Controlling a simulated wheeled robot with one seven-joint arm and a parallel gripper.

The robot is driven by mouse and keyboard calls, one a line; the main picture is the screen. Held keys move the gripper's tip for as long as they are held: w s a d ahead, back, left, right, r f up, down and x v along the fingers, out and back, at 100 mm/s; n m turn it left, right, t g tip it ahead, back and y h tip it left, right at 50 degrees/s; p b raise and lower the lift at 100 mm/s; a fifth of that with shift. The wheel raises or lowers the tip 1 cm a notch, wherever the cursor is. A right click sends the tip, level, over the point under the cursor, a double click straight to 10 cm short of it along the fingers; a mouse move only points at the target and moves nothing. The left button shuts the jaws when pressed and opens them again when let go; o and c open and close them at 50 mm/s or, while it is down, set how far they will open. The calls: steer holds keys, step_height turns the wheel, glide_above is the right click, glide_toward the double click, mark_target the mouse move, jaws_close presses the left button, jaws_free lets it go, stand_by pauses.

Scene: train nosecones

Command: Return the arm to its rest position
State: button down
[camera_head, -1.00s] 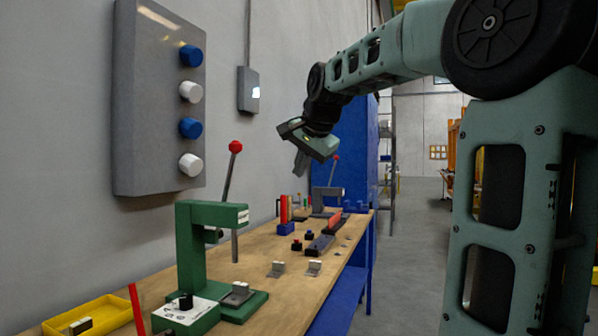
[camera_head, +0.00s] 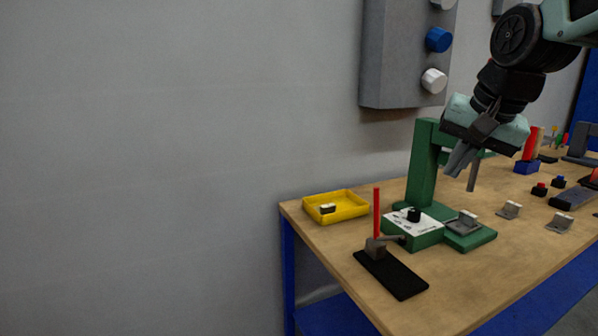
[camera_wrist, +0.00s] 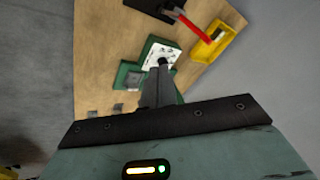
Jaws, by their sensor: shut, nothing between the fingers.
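My gripper (camera_head: 456,162) hangs from my arm at the right of the head view, in front of the green press (camera_head: 425,165) and above the bench. Its fingers are together and hold nothing. In the wrist view my gripper (camera_wrist: 158,75) points down toward the white-topped control box (camera_wrist: 160,56) of the press. My forearm reaches in from the upper right of the head view, with the wrist bent downward.
The wooden bench (camera_head: 385,300) carries a yellow tray (camera_head: 345,215) with a small part inside, a black plate (camera_head: 400,280) with a red upright rod, and metal brackets (camera_head: 510,210). A grey panel (camera_head: 385,60) with knobs hangs on the wall. The wall area at left is clear.

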steer(key=s+a+f+n+g+p, duration=0.25)
steer(key=s+a+f+n, duration=0.55)
steer(key=s+a, duration=0.45)
steer(key=s+a+f+n+g, duration=0.1)
steer(key=s+a+f+n, duration=0.1)
steer(key=s, duration=0.3)
steer(key=s+a+f+n+g+p, duration=0.1)
steer(key=s+a+f+n, duration=0.1)
steer(key=s, duration=0.4)
steer(key=shift+a+f+n+g, duration=0.15)
steer(key=shift+f+n+g, duration=0.2)
steer(key=shift+f+n, duration=0.6)
steer(key=shift+r, duration=0.15)
